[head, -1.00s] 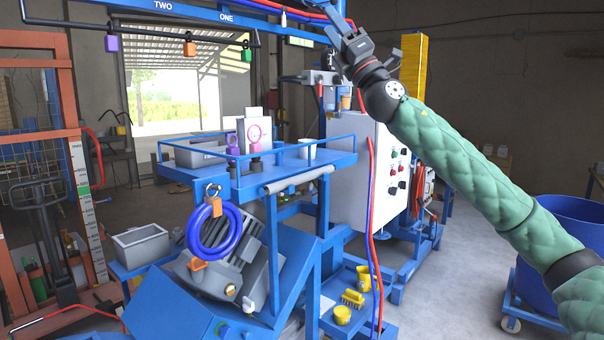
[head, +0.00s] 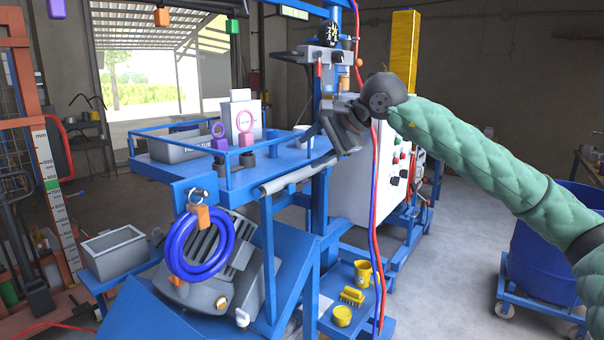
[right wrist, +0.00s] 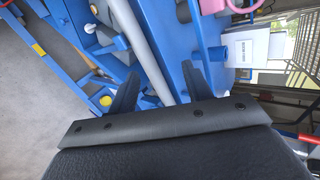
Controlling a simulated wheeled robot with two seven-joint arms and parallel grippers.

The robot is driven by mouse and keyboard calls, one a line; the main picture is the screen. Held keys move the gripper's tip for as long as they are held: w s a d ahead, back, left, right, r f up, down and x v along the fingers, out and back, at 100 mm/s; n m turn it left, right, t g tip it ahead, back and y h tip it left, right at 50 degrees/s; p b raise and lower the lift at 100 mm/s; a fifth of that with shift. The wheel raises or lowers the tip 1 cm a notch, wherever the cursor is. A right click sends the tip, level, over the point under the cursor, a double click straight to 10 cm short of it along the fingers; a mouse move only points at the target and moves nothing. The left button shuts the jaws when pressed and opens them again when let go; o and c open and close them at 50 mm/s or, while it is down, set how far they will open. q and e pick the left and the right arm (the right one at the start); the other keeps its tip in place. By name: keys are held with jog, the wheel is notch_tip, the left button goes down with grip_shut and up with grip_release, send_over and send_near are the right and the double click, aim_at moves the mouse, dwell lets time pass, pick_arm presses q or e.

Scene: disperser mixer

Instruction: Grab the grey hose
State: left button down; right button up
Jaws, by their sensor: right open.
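The grey hose (head: 297,175) is a smooth grey tube along the front edge of the blue platform. My right gripper (head: 338,143) is just above and beside its right end in the head view. In the right wrist view the grey hose (right wrist: 146,48) runs down between the two dark fingers of my open right gripper (right wrist: 160,88). Its lower end there is hidden behind the gripper body. I cannot tell whether the fingers touch it. My left gripper is not in view.
The blue platform (head: 285,160) carries a grey bin (head: 180,148) and several small items. A coiled blue hose (head: 183,262) hangs at its front left. Red and blue lines (head: 377,220) hang close to my right gripper. A white control cabinet (head: 360,190) stands behind.

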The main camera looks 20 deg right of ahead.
aim_at(299, 174)
jog(key=shift+n+g+h, duration=0.3)
jog(key=shift+n+h, duration=0.2)
jog(key=shift+n, duration=0.4)
jog(key=p+x, duration=0.1)
jog(key=x, duration=0.1)
jog(key=p+x, duration=0.2)
jog(key=d+f+p+x, duration=0.1)
jog(key=x, duration=0.1)
jog(key=shift+s+a+f+p, duration=0.15)
jog(key=shift+f+p, duration=0.1)
jog(key=shift+p, duration=0.15)
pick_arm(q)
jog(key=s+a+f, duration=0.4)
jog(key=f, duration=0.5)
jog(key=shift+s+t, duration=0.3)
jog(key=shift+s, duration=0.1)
pick_arm(e)
jog(key=shift+w+a+f, duration=0.15)
jog(key=shift+w+f, duration=0.15)
jog(key=shift+f, duration=0.15)
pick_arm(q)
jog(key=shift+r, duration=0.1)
pick_arm(e)
grip_shut()
